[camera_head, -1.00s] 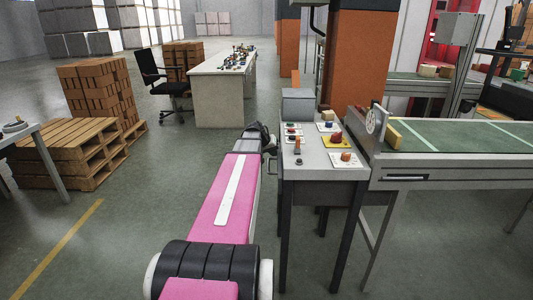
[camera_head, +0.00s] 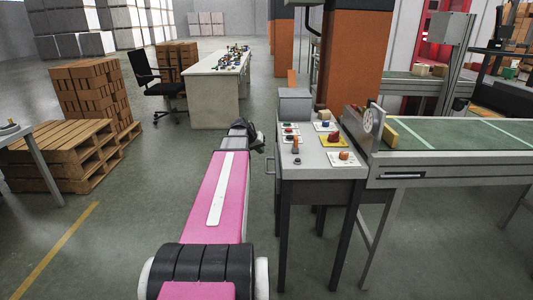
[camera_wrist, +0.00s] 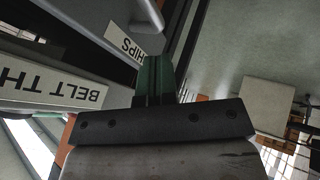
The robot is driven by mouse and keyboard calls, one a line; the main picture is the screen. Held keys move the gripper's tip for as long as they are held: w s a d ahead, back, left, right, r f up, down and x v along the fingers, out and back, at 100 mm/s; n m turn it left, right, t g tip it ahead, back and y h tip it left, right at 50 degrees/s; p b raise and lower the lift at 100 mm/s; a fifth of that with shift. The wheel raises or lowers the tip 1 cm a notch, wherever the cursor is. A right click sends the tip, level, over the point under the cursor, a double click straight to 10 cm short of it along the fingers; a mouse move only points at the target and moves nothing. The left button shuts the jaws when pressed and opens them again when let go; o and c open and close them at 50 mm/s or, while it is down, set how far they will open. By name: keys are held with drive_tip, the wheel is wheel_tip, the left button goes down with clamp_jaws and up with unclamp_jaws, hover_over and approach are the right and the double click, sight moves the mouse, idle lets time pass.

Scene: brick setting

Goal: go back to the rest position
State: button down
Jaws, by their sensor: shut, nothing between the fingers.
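My gripper (camera_head: 256,138) is at the far end of my pink arm, just left of the control desk (camera_head: 284,164), at about the height of its top. It is small and partly hidden by the wrist in the head view. In the wrist view the dark green fingers (camera_wrist: 153,80) are together with nothing between them. The desk top carries several coloured buttons and switches, among them a red knob on a yellow plate (camera_head: 333,140). My gripper is apart from these controls.
A green conveyor belt (camera_head: 450,140) runs right from the desk. Brick pallets (camera_head: 62,155) stand at the left. An office chair (camera_head: 160,83) and a white table (camera_head: 211,95) are behind. Open floor lies left of my arm. Upside-down labels (camera_wrist: 55,87) show close by in the wrist view.

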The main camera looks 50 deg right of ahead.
drive_tip(key=v, duration=0.7)
drive_tip(key=shift+a+r, duration=0.2)
drive_tip(key=shift+a, duration=0.05)
drive_tip(key=shift+w, duration=0.1)
drive_tip(key=w+a+f+n+t+y, duration=0.15)
drive_tip(key=w+a+f, duration=0.25)
drive_tip(key=a, duration=0.6)
drive_tip(key=w+a+f+n+y, duration=0.15)
drive_tip(key=w+a+f, duration=0.3)
drive_tip(key=a, duration=0.55)
drive_tip(key=w+a+f+n+t, duration=0.1)
drive_tip(key=w+a+f+n, duration=0.25)
drive_tip(key=a, duration=0.65)
drive_tip(key=s+a+f+n+y, duration=0.1)
drive_tip(key=a+f, duration=0.2)
drive_tip(key=a, duration=0.7)
drive_tip(key=s+a+f+n+y, duration=0.1)
drive_tip(key=a+f, duration=0.3)
drive_tip(key=a, duration=0.7)
drive_tip(key=s+a+f+n+y, duration=0.1)
drive_tip(key=a+f+n+y, duration=0.1)
drive_tip(key=a, duration=0.8)
drive_tip(key=shift+s+a+f+n+g, duration=0.2)
drive_tip(key=shift+s+f+n+g, duration=0.25)
drive_tip(key=shift+f, duration=0.25)
